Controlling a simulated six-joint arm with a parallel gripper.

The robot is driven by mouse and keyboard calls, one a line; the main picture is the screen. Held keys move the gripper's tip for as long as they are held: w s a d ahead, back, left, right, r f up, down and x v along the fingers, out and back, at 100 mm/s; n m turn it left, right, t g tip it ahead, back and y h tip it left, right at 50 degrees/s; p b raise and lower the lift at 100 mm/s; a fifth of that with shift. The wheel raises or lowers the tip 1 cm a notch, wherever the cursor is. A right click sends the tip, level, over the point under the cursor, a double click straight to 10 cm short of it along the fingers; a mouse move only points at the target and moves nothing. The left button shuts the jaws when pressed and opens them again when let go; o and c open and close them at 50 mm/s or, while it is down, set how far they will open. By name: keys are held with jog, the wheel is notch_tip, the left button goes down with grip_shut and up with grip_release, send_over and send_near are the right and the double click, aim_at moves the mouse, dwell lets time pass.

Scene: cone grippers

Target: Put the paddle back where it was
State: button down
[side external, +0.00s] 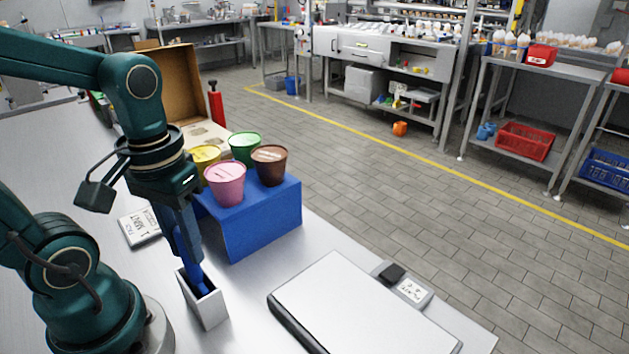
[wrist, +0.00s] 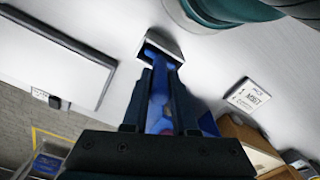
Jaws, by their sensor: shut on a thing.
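My gripper (side external: 187,235) points down above a narrow, open-topped grey metal holder (side external: 207,306) on the table. It is shut on the blue paddle (side external: 199,280), whose lower end is inside the mouth of the holder. In the wrist view the paddle (wrist: 158,100) runs from between the fingers (wrist: 160,105) into the holder (wrist: 172,50). The fingers hide part of the paddle, and the holder's walls hide its tip. I cannot tell whether the tip touches the bottom.
A blue block (side external: 262,225) behind the holder carries pink (side external: 225,185), brown (side external: 270,166), green (side external: 244,147) and yellow (side external: 205,157) tubs. A white-topped flat device (side external: 360,312) lies to the right. A label stand (side external: 140,229) and an open cardboard box (side external: 172,85) are farther back.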

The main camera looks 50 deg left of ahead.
jog(key=shift+f, duration=0.6)
jog(key=c, duration=0.6)
grip_release()
jog(key=shift+r, duration=2.4)
jog(key=w+d+m+t, duration=0.2)
jog(key=m+t, duration=0.1)
jog(key=d+m+t, duration=0.1)
jog(key=m+t, duration=0.1)
jog(key=shift+w+d+r, duration=0.3)
jog(key=shift+w+r, duration=0.05)
jog(key=shift+w, duration=0.05)
